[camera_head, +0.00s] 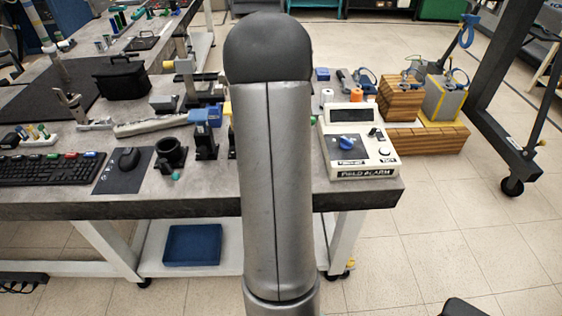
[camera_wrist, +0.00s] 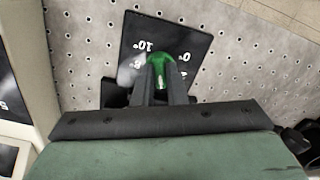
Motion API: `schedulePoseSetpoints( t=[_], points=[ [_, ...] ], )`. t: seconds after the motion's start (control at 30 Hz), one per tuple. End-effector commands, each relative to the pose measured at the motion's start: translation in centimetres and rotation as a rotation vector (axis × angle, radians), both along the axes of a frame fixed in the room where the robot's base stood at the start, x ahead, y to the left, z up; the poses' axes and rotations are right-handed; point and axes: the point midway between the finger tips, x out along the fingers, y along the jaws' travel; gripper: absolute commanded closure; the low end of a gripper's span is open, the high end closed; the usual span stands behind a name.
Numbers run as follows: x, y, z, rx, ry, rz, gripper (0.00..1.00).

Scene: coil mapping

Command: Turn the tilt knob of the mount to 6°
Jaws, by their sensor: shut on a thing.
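In the wrist view a green knob (camera_wrist: 159,66) stands in front of a black scale plate (camera_wrist: 170,28) on a perforated metal surface. My gripper (camera_wrist: 162,80) is shut on the green knob, one dark finger on each side. White marks on the plate read upside down: "10°" at upper left of the knob and "0°" to its right. Smaller marks and any pointer are hidden or too blurred to read, so the knob's present angle cannot be told. In the head view my arm covers the middle of the bench and my gripper is hidden.
The head view shows a bench with a keyboard (camera_head: 50,169), a mouse (camera_head: 129,158), a black case (camera_head: 122,78) and a field alarm box (camera_head: 357,157) at right. Wooden blocks (camera_head: 403,98) stand behind it. Another dark plate (camera_wrist: 8,112) lies at the wrist view's left.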

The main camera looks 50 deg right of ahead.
Motion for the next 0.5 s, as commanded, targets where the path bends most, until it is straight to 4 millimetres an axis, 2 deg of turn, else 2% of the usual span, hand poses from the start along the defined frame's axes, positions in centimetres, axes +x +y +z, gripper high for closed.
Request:
schedulePoseSetpoints(
  t=[0.5],
  points=[
    [0.08,-0.04,0.18,-0.002,-0.002,-0.476,1.00]
  ],
)
